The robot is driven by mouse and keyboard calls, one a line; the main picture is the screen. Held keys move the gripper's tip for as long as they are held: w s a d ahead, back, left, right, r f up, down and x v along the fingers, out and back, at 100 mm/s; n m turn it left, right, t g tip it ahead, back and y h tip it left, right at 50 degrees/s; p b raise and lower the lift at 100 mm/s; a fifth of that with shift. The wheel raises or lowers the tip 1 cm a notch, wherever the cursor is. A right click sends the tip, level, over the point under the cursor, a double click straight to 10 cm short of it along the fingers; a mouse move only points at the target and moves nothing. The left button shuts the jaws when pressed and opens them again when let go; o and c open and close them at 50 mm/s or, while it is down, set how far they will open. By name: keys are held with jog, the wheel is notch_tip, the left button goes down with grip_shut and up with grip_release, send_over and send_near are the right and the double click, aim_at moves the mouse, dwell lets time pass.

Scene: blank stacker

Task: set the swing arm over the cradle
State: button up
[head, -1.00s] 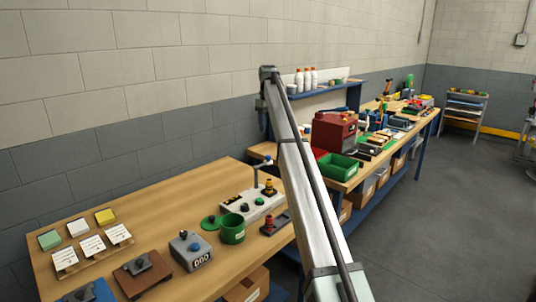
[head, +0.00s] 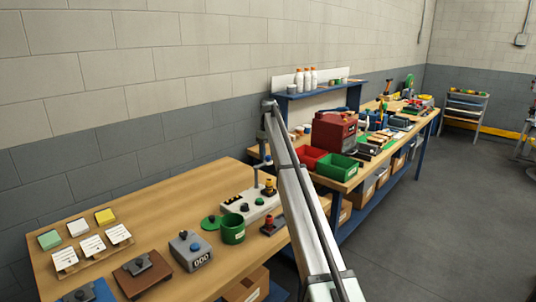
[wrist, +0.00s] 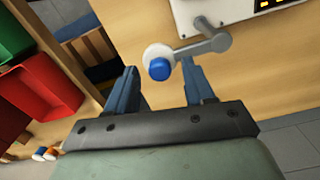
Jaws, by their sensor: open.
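The grey swing arm (wrist: 207,45) reaches out from a pivot by the white machine panel (wrist: 240,15) in the wrist view. Its free end carries a white disc with a blue knob (wrist: 159,69). My gripper (wrist: 158,68) is open, with one blue finger on each side of the knob; contact cannot be told. In the head view the swing arm (head: 261,165) sits on a post above the white stacker base (head: 250,204), and my gripper (head: 262,148) is just above it, small and partly hidden by my arm. I cannot make out the cradle clearly.
A green cup (head: 232,230), a grey counter box (head: 190,250) and a red-topped part (head: 273,224) stand near the stacker on the wooden table (head: 150,207). Red (head: 309,156) and green (head: 338,167) bins are on the bench behind.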

jog(key=shift+c, duration=0.4)
grip_shut()
dwell(0.4)
